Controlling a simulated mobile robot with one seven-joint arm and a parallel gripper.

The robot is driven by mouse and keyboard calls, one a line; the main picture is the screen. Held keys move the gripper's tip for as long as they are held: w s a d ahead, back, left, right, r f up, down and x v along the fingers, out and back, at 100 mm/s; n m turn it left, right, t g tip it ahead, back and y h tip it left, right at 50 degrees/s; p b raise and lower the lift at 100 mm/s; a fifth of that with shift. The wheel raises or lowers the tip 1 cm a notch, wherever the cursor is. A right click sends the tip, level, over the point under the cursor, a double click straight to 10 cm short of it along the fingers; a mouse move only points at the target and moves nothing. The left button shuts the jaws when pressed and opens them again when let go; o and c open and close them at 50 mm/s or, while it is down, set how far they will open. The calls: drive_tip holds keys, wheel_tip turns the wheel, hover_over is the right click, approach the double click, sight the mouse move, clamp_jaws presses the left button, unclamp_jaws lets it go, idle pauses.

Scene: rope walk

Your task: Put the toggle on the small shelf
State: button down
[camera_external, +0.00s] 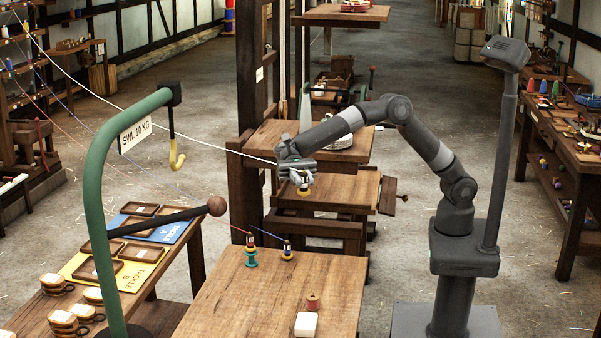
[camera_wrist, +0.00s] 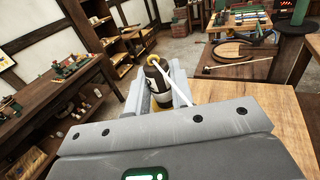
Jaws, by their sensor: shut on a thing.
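My gripper (camera_external: 297,170) is shut on a toggle (camera_external: 303,189), a small dark piece with a white band and yellow ends. In the wrist view the toggle (camera_wrist: 156,82) sits between the finger pads (camera_wrist: 158,95), partly hidden by them. A white cord runs from the gripper area to the upper left in the external view. A wooden post frame stands behind, with a low wooden shelf (camera_external: 345,192) beneath the gripper and a higher one (camera_external: 270,140) behind it. I cannot tell which is the small shelf, nor whether the toggle touches the lower one.
A green hook stand (camera_external: 95,200) is at left. Taut cords cross the left side. A workbench (camera_external: 570,140) stands at right.

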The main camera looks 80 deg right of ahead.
drive_tip(key=w+a+f+m+t+y, duration=0.1)
drive_tip(key=w+a+f+m+t, duration=0.1)
drive_tip(key=f, duration=0.5)
drive_tip(key=w+a+f+m+t, duration=0.1)
drive_tip(key=a+f+t, duration=0.15)
drive_tip(key=f, duration=0.45)
drive_tip(key=m+t, duration=0.4)
drive_tip(key=t, duration=0.2)
hover_over(283, 312)
wheel_tip(283, 312, down, 20)
drive_tip(key=shift+w+d+f, duration=0.1)
drive_tip(key=shift+f, duration=2.2)
drive_tip(key=shift+f, duration=0.15)
drive_tip(key=c, duration=1.3)
unclamp_jaws()
drive_tip(key=shift+o, duration=0.2)
